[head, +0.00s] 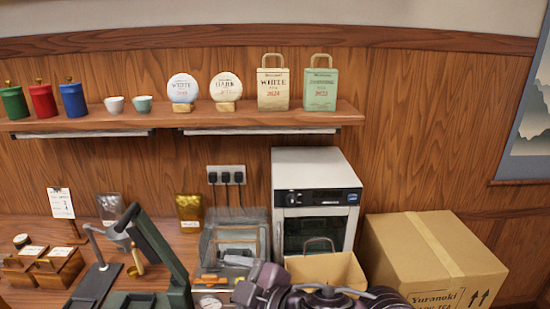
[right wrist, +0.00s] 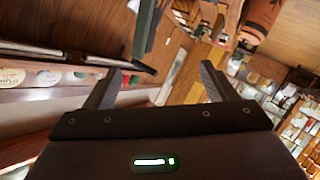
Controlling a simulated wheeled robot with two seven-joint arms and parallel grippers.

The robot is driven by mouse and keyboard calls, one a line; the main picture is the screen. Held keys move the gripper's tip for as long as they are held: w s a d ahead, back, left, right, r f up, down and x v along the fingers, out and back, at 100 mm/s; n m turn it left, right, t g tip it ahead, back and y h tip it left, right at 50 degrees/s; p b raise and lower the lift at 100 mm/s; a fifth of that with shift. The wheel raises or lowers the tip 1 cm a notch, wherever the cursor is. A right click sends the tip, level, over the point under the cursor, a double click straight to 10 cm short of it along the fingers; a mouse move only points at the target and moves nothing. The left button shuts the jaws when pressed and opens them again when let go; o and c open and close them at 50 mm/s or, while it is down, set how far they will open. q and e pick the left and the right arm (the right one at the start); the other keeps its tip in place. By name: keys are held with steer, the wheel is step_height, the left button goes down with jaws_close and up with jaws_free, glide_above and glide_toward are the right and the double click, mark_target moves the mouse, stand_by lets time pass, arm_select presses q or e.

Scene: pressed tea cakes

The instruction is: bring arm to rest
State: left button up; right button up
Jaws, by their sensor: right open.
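My right gripper (right wrist: 160,78) shows in the right wrist view with its two fingers spread wide apart. I see nothing between the fingers. Behind them are blurred, tilted room surfaces, with a shelf edge at the left and crowded shelves at the right. In the head view, dark purplish parts of my own arms show at the bottom middle, in front of an open paper bag (head: 328,270). No gripper fingertips can be made out there. My left gripper is not in view.
A wooden counter (head: 35,230) carries a dark green lever press (head: 155,245), a clear-lidded box (head: 235,240) and a white oven (head: 315,180). A large carton (head: 430,255) stands at right. A wall shelf (head: 220,117) holds canisters, cups, tea cakes and bags.

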steer(key=s+d+f+m+h, duration=0.2)
steer(key=d+f+m+h, duration=0.4)
steer(key=d, duration=0.4)
steer(key=s+d+f+m+h, duration=0.1)
steer(key=d+f+m+h, duration=0.3)
steer(key=d+f+m, duration=0.45)
steer(key=s+d+f+g+h, duration=0.2)
steer(key=s+d+f+g, duration=0.3)
steer(key=s+d, duration=0.4)
steer(key=s+f+b, duration=0.3)
steer(key=f, duration=3.2)
steer(key=s+d+f+g, duration=0.1)
steer(key=s+d+f, duration=0.1)
steer(key=s+f, duration=0.7)
steer(key=s+d+f+g+b, duration=0.1)
steer(key=s+f, duration=0.9)
steer(key=shift+d, duration=0.35)
steer(key=shift+m, duration=0.25)
